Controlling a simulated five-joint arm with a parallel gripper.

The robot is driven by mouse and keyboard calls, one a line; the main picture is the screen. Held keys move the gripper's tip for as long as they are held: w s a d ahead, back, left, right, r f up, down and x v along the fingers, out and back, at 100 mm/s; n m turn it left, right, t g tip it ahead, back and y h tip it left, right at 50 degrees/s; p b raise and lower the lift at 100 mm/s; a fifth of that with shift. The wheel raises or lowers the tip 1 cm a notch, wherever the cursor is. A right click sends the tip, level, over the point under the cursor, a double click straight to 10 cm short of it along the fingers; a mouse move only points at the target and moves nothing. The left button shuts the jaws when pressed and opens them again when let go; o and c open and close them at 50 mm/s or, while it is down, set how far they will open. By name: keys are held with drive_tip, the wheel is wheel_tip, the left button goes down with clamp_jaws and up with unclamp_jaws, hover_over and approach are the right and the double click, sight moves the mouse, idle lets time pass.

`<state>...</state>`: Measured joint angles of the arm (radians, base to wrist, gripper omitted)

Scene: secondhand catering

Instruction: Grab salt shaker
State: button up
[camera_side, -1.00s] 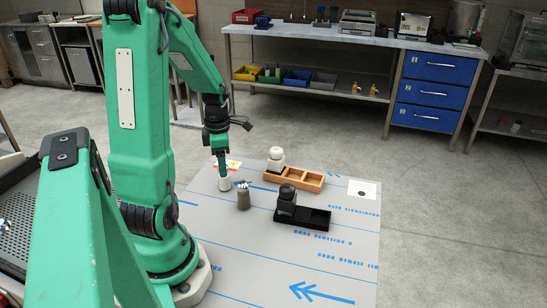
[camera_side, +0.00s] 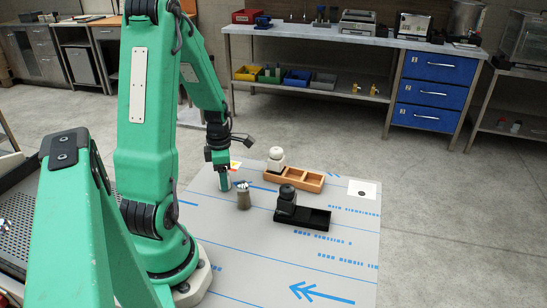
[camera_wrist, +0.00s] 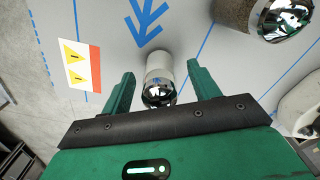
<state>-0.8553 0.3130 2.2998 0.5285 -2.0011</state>
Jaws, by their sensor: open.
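The salt shaker (camera_wrist: 158,64), a pale cylinder with a shiny chrome top, stands between the two green fingers of my gripper (camera_wrist: 160,84) in the wrist view. The gripper is open, with a visible gap between each finger and the shaker. In the side view my gripper (camera_side: 224,178) points down over the shaker, and its fingers largely cover it. A second shaker (camera_side: 243,198), brownish with a chrome top, stands just right of it; it also shows at the upper right of the wrist view (camera_wrist: 240,13).
A wooden tray (camera_side: 313,181) with a white-topped item in its left end stands behind right. A black tray (camera_side: 316,218) holds a black-topped item. A warning card (camera_wrist: 80,67) lies flat. The grey mat (camera_side: 250,255) is clear in front.

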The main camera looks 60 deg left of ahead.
drive_tip(key=shift+c, duration=0.2)
drive_tip(key=c, duration=1.1)
drive_tip(key=shift+r, duration=0.1)
drive_tip(key=shift+r, duration=4.95)
